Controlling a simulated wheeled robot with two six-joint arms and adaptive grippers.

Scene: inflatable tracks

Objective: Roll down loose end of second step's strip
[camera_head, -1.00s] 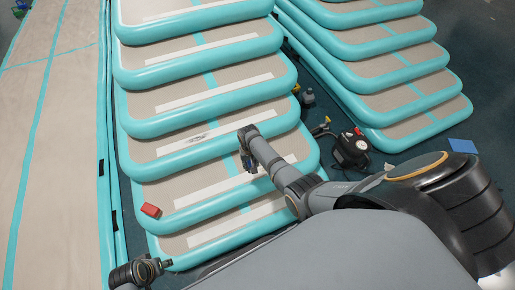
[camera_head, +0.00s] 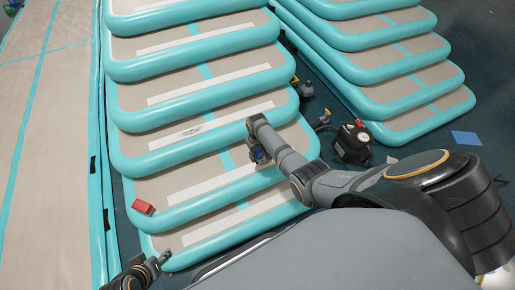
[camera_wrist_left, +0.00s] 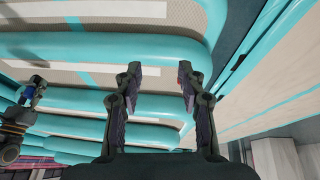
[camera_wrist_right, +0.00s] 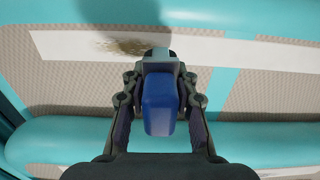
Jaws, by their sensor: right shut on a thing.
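The steps are beige pads with turquoise rims, each with a white strip. Counting from the bottom, the second step's strip (camera_head: 205,184) looks flat; its right end is partly hidden by my right arm. My right gripper (camera_head: 257,155) is over that step's right part. It is shut on a blue-handled tool with a pale and dark head (camera_wrist_right: 158,100). In the right wrist view, the tool's head is in front of a white strip (camera_wrist_right: 240,49) with a brown smudge; I cannot tell whether they touch. My left gripper (camera_wrist_left: 161,72) is open and empty, low by the bottom step (camera_head: 163,258).
A red block (camera_head: 143,207) rests at the left end of the second step. A long beige track (camera_head: 60,150) runs along the left. A black pump (camera_head: 353,142) stands on the dark floor between the two stacks. A blue sheet (camera_head: 466,138) lies at right.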

